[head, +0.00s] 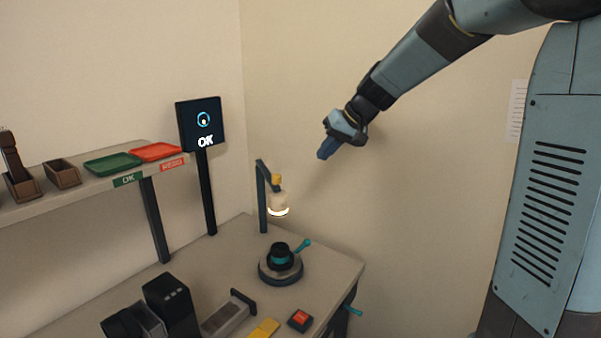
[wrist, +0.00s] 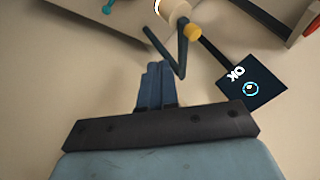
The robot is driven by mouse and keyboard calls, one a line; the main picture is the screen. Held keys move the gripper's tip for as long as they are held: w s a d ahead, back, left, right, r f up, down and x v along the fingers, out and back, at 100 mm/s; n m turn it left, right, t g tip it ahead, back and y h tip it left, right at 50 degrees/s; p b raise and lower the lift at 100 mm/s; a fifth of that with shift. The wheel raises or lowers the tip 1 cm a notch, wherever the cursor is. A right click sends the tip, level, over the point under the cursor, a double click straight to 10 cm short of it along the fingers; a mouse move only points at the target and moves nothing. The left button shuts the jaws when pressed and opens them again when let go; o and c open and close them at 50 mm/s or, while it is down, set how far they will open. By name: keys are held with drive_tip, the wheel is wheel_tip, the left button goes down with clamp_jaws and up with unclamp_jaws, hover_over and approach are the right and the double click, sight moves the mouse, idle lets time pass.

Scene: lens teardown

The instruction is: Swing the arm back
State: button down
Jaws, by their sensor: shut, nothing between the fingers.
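My arm reaches in from the upper right in the head view. My gripper (head: 325,152) is in the air in front of the bare wall, right of and above the bench. In the wrist view my gripper (wrist: 155,68) has its two blue fingers together, with nothing between them. It is apart from the lamp stand (head: 262,195) and from the round fixture (head: 280,265), which has a black and teal lens-like part (head: 280,252) on it and a teal lever.
The bench (head: 335,270) holds a red button (head: 300,319), a yellow piece (head: 264,328) and a black device (head: 172,305). A screen (head: 200,122) reads OK. A shelf carries a green tray (head: 113,164) and a red tray (head: 155,151). The air around my gripper is clear.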

drive_tip(key=w+a+f, duration=0.2)
drive_tip(key=a+f, duration=0.6)
drive_tip(key=a, duration=0.1)
drive_tip(key=shift+w, duration=0.35)
